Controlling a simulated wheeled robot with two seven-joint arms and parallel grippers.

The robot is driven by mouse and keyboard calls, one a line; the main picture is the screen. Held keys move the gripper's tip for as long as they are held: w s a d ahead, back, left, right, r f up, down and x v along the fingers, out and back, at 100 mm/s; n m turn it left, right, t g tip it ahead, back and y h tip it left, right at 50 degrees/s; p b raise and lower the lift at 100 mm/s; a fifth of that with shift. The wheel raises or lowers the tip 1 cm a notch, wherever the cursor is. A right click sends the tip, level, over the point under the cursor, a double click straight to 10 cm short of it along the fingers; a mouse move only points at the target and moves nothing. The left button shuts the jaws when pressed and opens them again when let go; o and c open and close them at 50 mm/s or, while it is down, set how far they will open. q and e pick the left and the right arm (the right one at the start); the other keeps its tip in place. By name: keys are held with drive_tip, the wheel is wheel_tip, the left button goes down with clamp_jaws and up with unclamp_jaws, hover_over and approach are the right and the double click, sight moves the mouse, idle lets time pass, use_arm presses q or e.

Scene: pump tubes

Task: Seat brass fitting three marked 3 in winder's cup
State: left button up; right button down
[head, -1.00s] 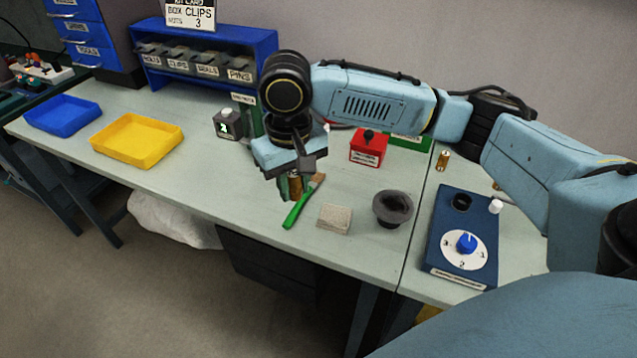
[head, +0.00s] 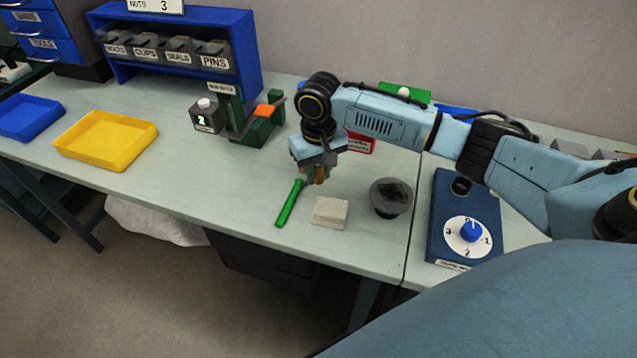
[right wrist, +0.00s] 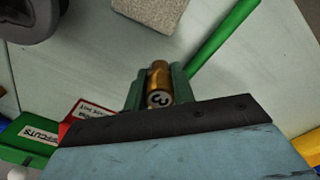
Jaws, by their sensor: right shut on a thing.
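My right gripper (head: 314,175) is shut on a brass fitting (head: 321,174) and holds it above the table. In the right wrist view the brass fitting (right wrist: 158,82) sits between the green fingers, its end marked 3. A blue box (head: 437,215) with a numbered dial (head: 468,237) stands at the right. A dark round cup (head: 461,186) is set in its top behind the dial, partly beside my arm. The gripper is left of this box and apart from it. I cannot read the box's label. My left gripper is not in view.
A green-handled brush (head: 289,203), a pale block (head: 329,212) and a dark funnel-like bowl (head: 390,197) lie near the gripper. A red box (head: 360,145) is partly hidden behind my arm. A yellow tray (head: 107,165) stands left. The table's front middle is clear.

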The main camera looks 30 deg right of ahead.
sight(318, 182)
drive_tip(key=shift+f, duration=1.9)
drive_tip(key=c, duration=1.2)
unclamp_jaws()
drive_tip(key=shift+o, duration=0.2)
